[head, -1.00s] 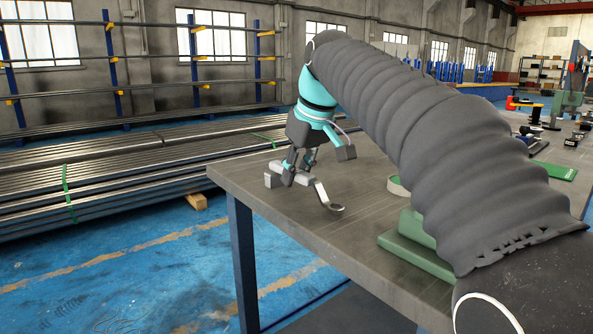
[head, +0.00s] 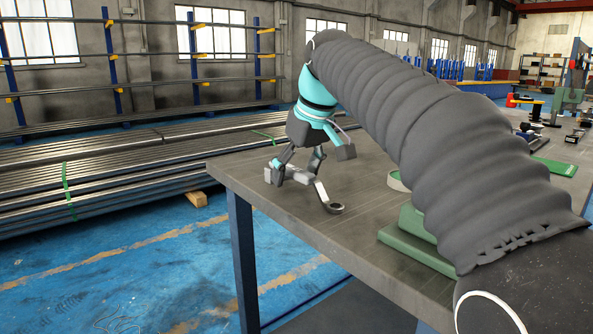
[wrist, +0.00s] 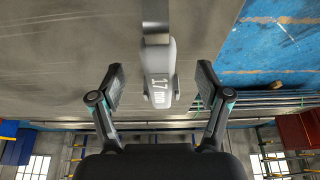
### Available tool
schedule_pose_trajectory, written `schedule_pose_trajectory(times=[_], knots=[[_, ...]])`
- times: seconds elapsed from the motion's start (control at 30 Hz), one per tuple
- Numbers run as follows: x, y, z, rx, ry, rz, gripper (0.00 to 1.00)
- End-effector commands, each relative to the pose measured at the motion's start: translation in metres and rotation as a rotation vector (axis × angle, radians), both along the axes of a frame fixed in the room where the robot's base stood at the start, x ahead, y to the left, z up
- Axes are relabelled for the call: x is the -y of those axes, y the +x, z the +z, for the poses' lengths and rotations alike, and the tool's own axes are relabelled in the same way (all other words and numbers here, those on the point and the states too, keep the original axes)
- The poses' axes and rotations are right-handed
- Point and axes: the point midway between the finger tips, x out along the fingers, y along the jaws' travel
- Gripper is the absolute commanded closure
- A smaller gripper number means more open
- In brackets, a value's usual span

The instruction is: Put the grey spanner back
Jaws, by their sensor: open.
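The grey spanner (head: 329,201) lies on the grey workbench (head: 270,206) near its far left corner, its ring end toward the camera. My gripper (head: 297,175) is open around the handle, with a clear gap on each side in the wrist view (wrist: 160,92). Part of the handle is hidden behind the fingers in the head view.
A green block-like fixture (head: 418,240) and a round green-rimmed item (head: 397,181) stand on the bench to the right, partly behind my arm. The bench edge is close on the left. Long metal bars (head: 110,178) lie stacked beyond it.

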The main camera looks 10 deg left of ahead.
Motion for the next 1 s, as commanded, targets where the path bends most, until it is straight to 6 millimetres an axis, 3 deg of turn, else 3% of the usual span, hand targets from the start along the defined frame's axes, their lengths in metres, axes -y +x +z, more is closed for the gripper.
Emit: schedule_pose_trajectory(times=[0.53, 1.0], knots=[[0.0, 0.0, 0.001, 0.0, 0.0, 0.0, 0.2], [0.006, -0.005, 0.019, 0.0, 0.0, 0.0, 0.2]])
